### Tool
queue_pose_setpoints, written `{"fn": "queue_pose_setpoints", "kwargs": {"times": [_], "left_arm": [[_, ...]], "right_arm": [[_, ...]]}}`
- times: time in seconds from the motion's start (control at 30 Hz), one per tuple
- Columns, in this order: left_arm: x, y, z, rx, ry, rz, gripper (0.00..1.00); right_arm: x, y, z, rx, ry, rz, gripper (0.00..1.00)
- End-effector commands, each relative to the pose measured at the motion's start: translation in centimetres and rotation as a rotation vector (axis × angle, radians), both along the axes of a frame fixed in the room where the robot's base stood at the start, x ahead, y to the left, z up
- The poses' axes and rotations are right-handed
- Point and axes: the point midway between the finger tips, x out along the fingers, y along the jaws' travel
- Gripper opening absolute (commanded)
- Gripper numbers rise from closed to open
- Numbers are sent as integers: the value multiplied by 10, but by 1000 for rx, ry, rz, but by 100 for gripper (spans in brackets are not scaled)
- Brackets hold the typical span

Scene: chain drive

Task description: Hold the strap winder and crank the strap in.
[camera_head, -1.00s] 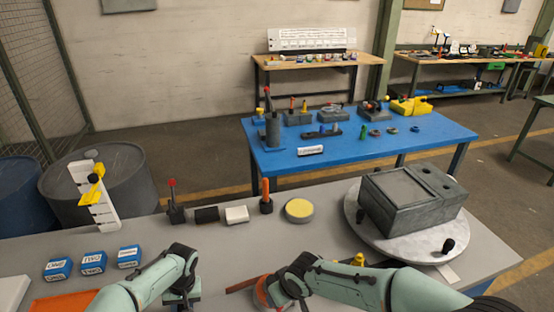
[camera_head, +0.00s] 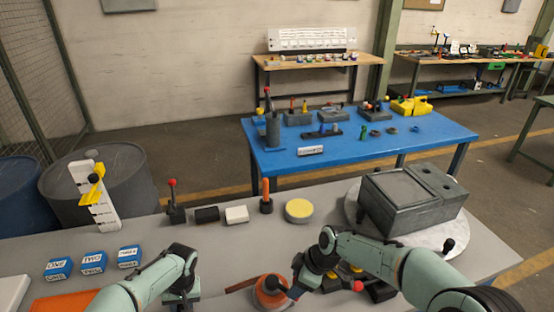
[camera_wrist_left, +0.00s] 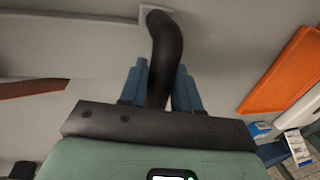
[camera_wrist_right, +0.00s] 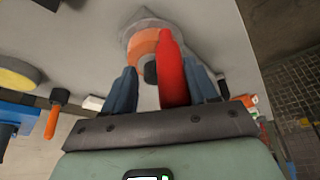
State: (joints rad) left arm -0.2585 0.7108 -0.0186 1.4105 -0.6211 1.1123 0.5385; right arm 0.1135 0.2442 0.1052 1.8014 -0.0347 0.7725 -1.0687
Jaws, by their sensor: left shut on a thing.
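The orange strap winder drum (camera_head: 269,294) sits on the grey table in front of me, with a dark crank piece on top. A reddish-brown strap (camera_head: 241,286) runs left from it; the strap also shows in the left wrist view (camera_wrist_left: 32,88). My left gripper (camera_wrist_left: 160,82) is shut on a black curved handle (camera_wrist_left: 165,45). My right gripper (camera_wrist_right: 163,88) is open. A red handle (camera_wrist_right: 172,72) stands between its fingers, closer to the right finger, with a gap on the left. Behind it the orange drum (camera_wrist_right: 147,45) shows. My right arm hides part of the table.
A grey box (camera_head: 410,205) rests on a round turntable (camera_head: 352,207) at the right. A yellow-topped disc (camera_head: 299,210) and small tools stand along the table's far edge. Blue labelled blocks (camera_head: 93,264) and an orange mat (camera_head: 62,301) lie left. A red knob (camera_head: 358,286) shows beside my right arm.

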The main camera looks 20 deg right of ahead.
Motion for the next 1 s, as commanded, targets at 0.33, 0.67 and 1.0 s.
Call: {"fn": "queue_pose_setpoints", "kwargs": {"times": [0.33, 0.67, 1.0], "left_arm": [[0, 3, -1, 5, 2, 0, 0], [0, 2, -1, 3, 3, 1, 0], [-1, 0, -1, 1, 2, -2, 0]], "right_arm": [[13, -23, 27, -2, -10, 245, 55], [4, -47, 88, 0, -7, 245, 55], [34, -35, 122, 79, -118, 156, 55]]}}
